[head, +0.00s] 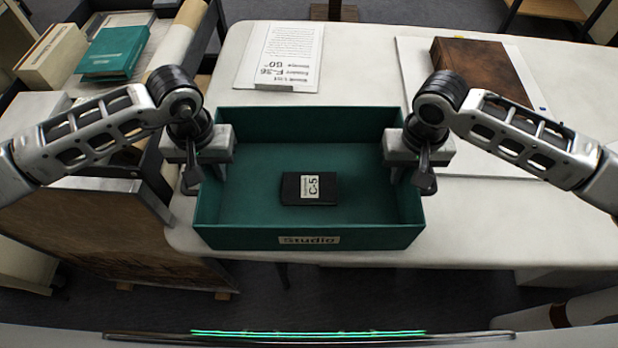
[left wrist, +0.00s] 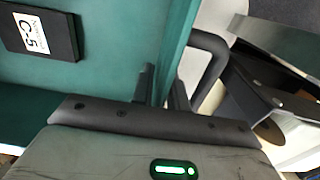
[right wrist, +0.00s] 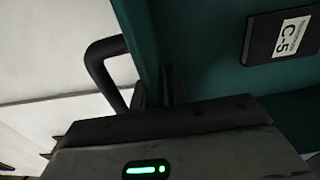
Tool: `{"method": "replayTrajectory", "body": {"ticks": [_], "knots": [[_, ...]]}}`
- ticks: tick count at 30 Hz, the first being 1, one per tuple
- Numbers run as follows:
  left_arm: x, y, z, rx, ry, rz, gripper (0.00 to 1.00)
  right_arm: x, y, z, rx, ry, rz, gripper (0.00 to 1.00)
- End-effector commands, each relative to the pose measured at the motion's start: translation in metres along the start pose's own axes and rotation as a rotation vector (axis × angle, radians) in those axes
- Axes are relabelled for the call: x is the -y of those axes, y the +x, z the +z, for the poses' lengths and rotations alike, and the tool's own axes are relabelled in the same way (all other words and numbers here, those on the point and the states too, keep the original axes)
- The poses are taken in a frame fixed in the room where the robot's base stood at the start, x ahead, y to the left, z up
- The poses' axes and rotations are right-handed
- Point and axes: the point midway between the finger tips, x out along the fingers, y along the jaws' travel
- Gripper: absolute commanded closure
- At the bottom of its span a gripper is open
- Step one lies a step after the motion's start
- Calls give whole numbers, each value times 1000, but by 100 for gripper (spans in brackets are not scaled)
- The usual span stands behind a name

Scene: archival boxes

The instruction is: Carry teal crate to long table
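The teal crate (head: 310,224), labelled "Studio", is level at the front edge of the long white table (head: 520,225). I cannot tell whether its base touches the tabletop. A black box marked C-5 (head: 309,188) lies inside it. My left gripper (head: 207,172) is at the crate's left wall, one finger on each side, closed on it. My right gripper (head: 411,175) holds the right wall the same way. Dark loop handles show outside the walls in the left wrist view (left wrist: 222,58) and right wrist view (right wrist: 92,60). The fingertips are partly hidden.
A printed sheet (head: 281,55) lies behind the crate. A brown box (head: 478,68) sits on a white board at the back right. At left, a cart or shelf holds a teal folder (head: 113,52) and a cream box (head: 50,55). The tabletop's right front is clear.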

Motion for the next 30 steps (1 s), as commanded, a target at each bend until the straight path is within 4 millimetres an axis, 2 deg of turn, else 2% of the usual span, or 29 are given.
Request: {"method": "replayTrajectory", "body": {"ticks": [5,6,8,30], "knots": [[0,0,0,0,0,0,85,0,0,0,0,0,0,85],[0,0,0,0,0,0,87,0,0,0,0,0,0,87],[0,0,0,0,0,0,100,0,0,0,0,0,0,100],[0,-1,0,-1,0,0,100,0,-1,0,-1,1,0,100]]}}
